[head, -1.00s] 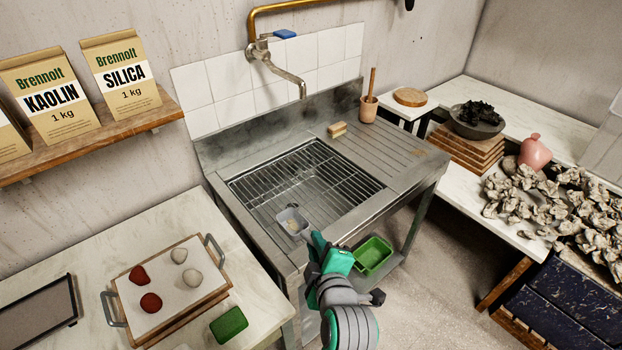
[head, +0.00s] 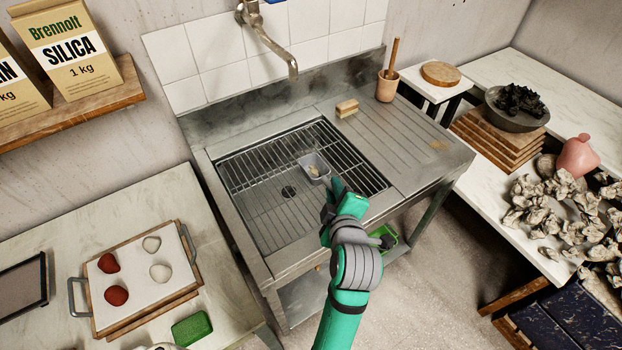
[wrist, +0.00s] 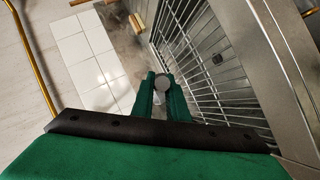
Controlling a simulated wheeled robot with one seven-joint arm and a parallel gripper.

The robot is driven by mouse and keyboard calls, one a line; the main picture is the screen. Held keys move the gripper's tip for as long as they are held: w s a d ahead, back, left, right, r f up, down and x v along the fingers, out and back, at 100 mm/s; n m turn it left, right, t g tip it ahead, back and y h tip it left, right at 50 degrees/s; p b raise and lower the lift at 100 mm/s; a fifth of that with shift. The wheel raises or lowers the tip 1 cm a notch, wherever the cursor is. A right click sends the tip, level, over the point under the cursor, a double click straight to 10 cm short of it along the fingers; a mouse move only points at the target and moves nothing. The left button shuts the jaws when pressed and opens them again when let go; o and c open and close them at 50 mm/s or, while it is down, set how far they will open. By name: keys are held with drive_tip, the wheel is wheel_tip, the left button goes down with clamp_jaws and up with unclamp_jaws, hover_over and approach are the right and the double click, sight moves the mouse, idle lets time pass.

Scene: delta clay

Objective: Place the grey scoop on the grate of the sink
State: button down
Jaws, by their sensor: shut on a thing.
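The grey scoop (head: 314,168) is a small square-mouthed scoop with a little pale material in it. My gripper (head: 334,188) is shut on its handle, whose round grey end shows between the green fingers in the wrist view (wrist: 161,83). In the head view the scoop appears over the sink basin, in front of the dark wire grate (head: 350,152). I cannot tell whether it touches the grate or hangs above it. The grate's bars run beside my fingers in the wrist view (wrist: 190,50). My fingers hide part of the handle.
The metal sink (head: 240,225) has a drain in its floor. A tap (head: 275,45) reaches out above its back. A block brush (head: 346,108) and a cup with a stick (head: 387,85) stand on the ridged drainboard (head: 410,135). A tray (head: 120,320) lies on the left table.

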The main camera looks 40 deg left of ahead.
sight(322, 182)
drive_tip(key=w+a+f, duration=0.1)
drive_tip(key=a, duration=0.2)
drive_tip(key=w+a+f, duration=0.1)
drive_tip(key=a, duration=0.1)
drive_tip(key=shift+w+a+f, duration=0.1)
drive_tip(key=shift+w+f, duration=0.2)
drive_tip(key=shift+w, duration=0.05)
drive_tip(key=a+f, duration=0.1)
drive_tip(key=w+a+f, duration=0.1)
drive_tip(key=f, duration=0.1)
drive_tip(key=w+a+f, duration=0.1)
drive_tip(key=shift+a+f, duration=0.3)
drive_tip(key=shift+f, duration=0.1)
drive_tip(key=shift+w+a+f, duration=0.2)
drive_tip(key=shift+a+f, duration=0.05)
drive_tip(key=shift+f, duration=0.15)
drive_tip(key=shift+w+a+f, duration=0.15)
drive_tip(key=shift+f, duration=1.6)
drive_tip(key=shift+a+f, duration=0.1)
drive_tip(key=c, duration=2)
unclamp_jaws()
